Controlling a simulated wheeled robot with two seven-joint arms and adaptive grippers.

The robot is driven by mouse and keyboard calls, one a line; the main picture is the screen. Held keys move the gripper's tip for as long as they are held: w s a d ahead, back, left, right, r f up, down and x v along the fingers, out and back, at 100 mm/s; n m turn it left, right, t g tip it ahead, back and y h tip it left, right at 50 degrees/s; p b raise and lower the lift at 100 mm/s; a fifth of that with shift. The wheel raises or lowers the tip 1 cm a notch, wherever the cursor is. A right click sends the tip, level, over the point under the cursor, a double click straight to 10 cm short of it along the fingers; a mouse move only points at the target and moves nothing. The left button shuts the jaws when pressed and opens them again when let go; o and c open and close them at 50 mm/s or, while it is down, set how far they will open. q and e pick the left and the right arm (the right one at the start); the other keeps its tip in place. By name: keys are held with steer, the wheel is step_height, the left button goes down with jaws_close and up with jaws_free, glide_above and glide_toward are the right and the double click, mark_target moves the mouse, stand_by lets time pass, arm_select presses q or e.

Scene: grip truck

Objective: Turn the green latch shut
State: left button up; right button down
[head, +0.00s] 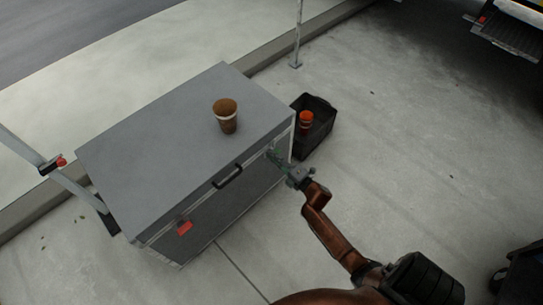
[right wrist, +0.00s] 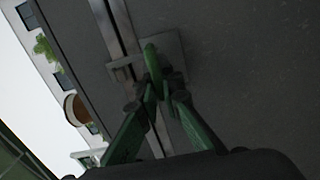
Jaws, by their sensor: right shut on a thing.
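The big grey case (head: 170,120) stands on the pavement with its lid down. The green latch (right wrist: 150,58) sits on a metal plate at the seam on the case's front, seen in the right wrist view. My right gripper (head: 276,159) is at the right end of the case front; its fingers, also greenish, show in the right wrist view (right wrist: 160,98). They are shut on the green latch, hiding its lower part. In the head view the latch is too small and covered to make out. My left gripper is not in view.
A black handle (head: 228,176) and a red latch (head: 184,228) are on the case front. A black crate (head: 318,122) with an orange-topped item (head: 306,118) stands beside the case. Open pavement lies to the right.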

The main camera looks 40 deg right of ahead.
steer(key=shift+f, duration=0.15)
stand_by(0.3)
steer(key=c, duration=2.1)
jaws_free()
steer(key=shift+s, duration=0.1)
steer(key=s, duration=0.8)
steer(key=s+d, duration=0.1)
steer(key=s, duration=0.2)
steer(key=shift+s, duration=0.4)
